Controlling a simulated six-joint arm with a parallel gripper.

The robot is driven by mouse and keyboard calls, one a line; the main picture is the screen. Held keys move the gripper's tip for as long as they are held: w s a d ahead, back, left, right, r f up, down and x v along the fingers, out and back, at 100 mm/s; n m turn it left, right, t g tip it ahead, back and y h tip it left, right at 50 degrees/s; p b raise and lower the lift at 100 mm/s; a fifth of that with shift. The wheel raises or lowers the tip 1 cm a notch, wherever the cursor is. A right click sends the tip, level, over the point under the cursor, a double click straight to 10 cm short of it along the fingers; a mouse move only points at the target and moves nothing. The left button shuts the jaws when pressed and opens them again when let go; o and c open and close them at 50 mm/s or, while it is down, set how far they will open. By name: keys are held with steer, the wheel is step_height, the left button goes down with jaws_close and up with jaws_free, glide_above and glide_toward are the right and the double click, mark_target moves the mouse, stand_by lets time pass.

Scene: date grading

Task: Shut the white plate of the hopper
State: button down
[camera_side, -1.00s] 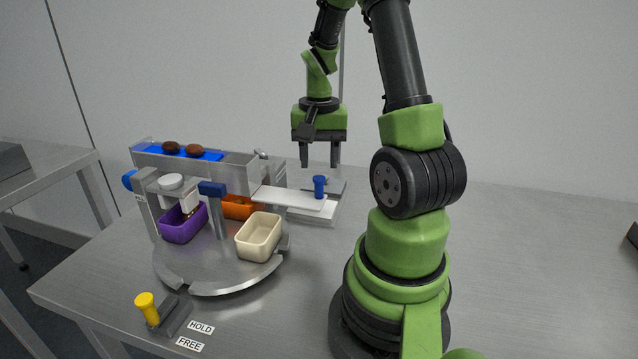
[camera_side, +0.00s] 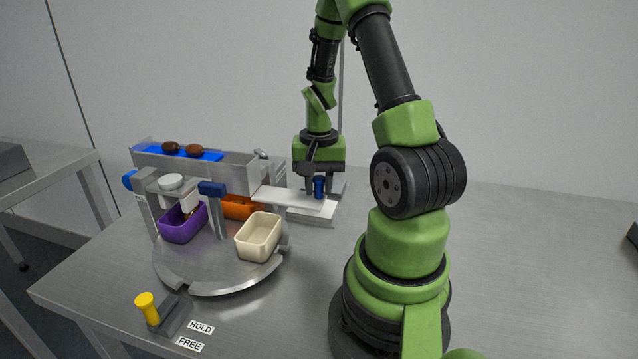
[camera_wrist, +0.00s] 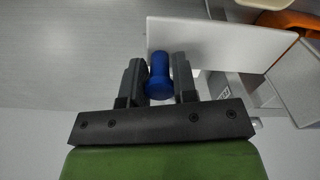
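The white plate (camera_side: 283,197) of the hopper is drawn out to the right of the hopper (camera_side: 238,171) and lies flat. A blue knob (camera_side: 319,187) stands upright at its right end. My gripper (camera_side: 319,190) points down over that end, with one finger on each side of the knob. In the wrist view the dark fingers lie close against the blue knob (camera_wrist: 159,78) on both sides, and the white plate (camera_wrist: 222,42) runs off to the right. The fingers appear shut on the knob.
Two brown dates (camera_side: 194,151) sit on the hopper's blue surface. Purple (camera_side: 183,228), orange (camera_side: 238,208) and cream (camera_side: 258,236) bins stand on the round turntable (camera_side: 212,279). A yellow-knobbed lever (camera_side: 147,306) is at the front, beside HOLD and FREE labels.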

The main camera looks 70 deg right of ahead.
mark_target(298, 194)
steer(key=w, duration=0.4)
steer(key=shift+w, duration=0.25)
steer(key=c, duration=1)
jaws_free()
steer(key=shift+c, duration=0.2)
step_height(298, 194, up, 10)
